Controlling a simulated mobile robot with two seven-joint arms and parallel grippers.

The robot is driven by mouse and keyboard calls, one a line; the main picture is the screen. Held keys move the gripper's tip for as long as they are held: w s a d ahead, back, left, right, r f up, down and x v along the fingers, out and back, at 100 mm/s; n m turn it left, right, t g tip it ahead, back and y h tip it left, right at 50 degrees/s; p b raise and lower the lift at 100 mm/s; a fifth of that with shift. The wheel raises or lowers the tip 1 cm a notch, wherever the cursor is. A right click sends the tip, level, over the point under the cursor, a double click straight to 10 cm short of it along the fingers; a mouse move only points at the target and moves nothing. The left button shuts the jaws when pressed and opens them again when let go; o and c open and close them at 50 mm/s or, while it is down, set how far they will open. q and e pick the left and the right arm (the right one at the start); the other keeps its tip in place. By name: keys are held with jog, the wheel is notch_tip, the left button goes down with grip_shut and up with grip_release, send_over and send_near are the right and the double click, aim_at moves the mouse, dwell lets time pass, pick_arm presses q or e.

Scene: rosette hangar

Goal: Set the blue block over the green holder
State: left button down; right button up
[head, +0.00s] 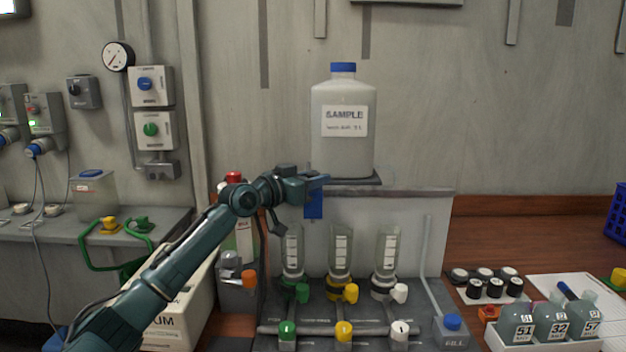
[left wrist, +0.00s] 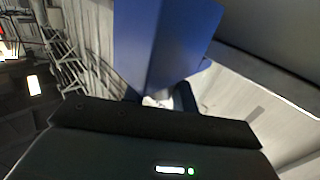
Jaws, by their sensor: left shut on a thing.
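My left gripper (head: 316,182) reaches in from the left in the head view and is shut on the blue block (head: 313,204). The block hangs below the fingers, in front of the grey panel and above the leftmost clear cylinder. In the left wrist view the blue block (left wrist: 160,45) fills the upper middle, and the fingers are mostly hidden by it. The block is apart from these. My right gripper is not in view.
A large SAMPLE bottle (head: 343,105) stands on a ledge just behind the gripper. Two more cylinders, with yellow (head: 350,293) and white (head: 399,293) valves, stand to the right. Numbered bottles (head: 552,323) and dark-sided vials (head: 495,288) sit on the right of the bench.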

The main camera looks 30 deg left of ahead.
pick_arm(q)
jog(key=shift+s+a, duration=0.15)
jog(key=c, duration=1.1)
grip_release()
notch_tip(320, 180, up, 10)
